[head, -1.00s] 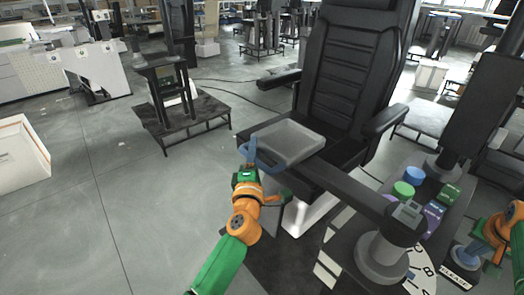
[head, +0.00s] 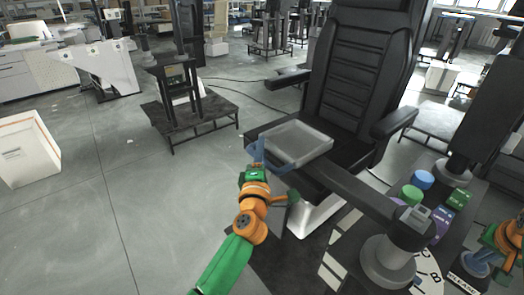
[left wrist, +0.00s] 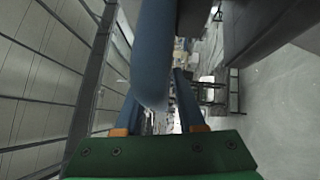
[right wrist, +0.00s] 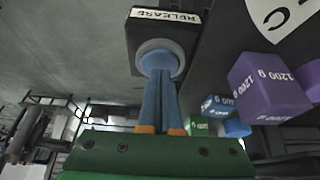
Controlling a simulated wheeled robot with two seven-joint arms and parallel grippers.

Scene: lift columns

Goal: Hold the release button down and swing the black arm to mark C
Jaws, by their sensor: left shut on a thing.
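The black arm (head: 362,194) runs from a grey pivot post (head: 388,262) to a grey tray (head: 290,148) over the chair seat. A blue handle sticks out at the tray's left end. My left gripper (head: 256,160) is shut on this handle (left wrist: 153,50). The release button (right wrist: 158,60) is a round blue-grey knob on a black block labelled RELEASE (right wrist: 165,15). My right gripper (right wrist: 159,95) has its fingers together, tips against the button; how far it is pressed I cannot tell. The white dial (head: 428,265) under the post shows marks B and C, partly hidden by the post.
A black chair (head: 365,75) stands behind the arm. Purple (right wrist: 265,85), blue and green weights, some marked 1200 g, stand beside the post. A dark stand (head: 195,115) and a white box (head: 25,150) are at the left. The floor between is clear.

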